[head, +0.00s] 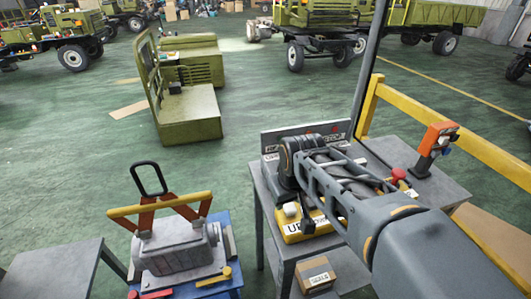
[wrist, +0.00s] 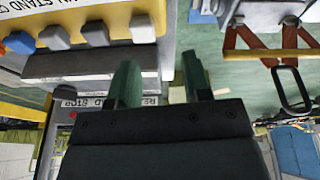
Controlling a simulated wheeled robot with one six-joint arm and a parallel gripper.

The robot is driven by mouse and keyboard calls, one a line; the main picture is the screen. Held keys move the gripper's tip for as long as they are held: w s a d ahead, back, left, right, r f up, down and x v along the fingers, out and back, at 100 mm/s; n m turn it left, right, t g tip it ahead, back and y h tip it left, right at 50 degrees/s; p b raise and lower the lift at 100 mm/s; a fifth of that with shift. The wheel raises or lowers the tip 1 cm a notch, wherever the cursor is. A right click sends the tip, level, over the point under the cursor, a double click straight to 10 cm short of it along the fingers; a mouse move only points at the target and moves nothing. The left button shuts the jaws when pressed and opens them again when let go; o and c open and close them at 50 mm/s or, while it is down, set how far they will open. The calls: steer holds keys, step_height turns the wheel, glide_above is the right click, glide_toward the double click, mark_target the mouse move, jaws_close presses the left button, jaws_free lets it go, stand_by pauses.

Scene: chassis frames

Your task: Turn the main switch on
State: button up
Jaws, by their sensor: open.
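The work stand (head: 256,205) carries a yellow control box (head: 293,232) with a pale knob (head: 291,210) at its left end and a grey labelled panel (head: 272,138) behind it. No part is readable as the main switch. In the wrist view, which is upside down, the yellow box (wrist: 110,12) shows a row of blue, grey and pale buttons (wrist: 95,33). My gripper (wrist: 161,78) is open and empty, its two dark green fingers apart, beside the box's pale end button. In the head view my arm covers much of the box and the fingers are hidden.
A red mushroom button (head: 398,173) and an orange device (head: 437,138) stand at the stand's right. A yellow rail (head: 450,140) runs behind. A blue cart (head: 225,284) with a grey casting and lifting frame (head: 160,208) stands left.

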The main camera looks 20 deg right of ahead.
steer(key=w+d+r+n+g+p, duration=0.1)
steer(key=w+d+r+n, duration=0.2)
steer(key=w, duration=0.4)
steer(key=w+d+r+n+g, duration=0.1)
steer(key=w+d+r+n, duration=0.15)
steer(key=w, duration=0.45)
steer(key=w+d+r+n+g+p, duration=0.1)
steer(key=w+d+r+n, duration=0.1)
steer(key=w+d, duration=0.3)
steer(key=f, duration=0.4)
steer(key=w+f, duration=0.1)
steer(key=f, duration=0.3)
steer(key=a+f+b, duration=0.1)
steer(key=f, duration=0.3)
steer(key=shift+w+a+f, duration=0.1)
steer(key=shift+w+f, duration=0.1)
steer(key=shift+f, duration=0.1)
jaws_close()
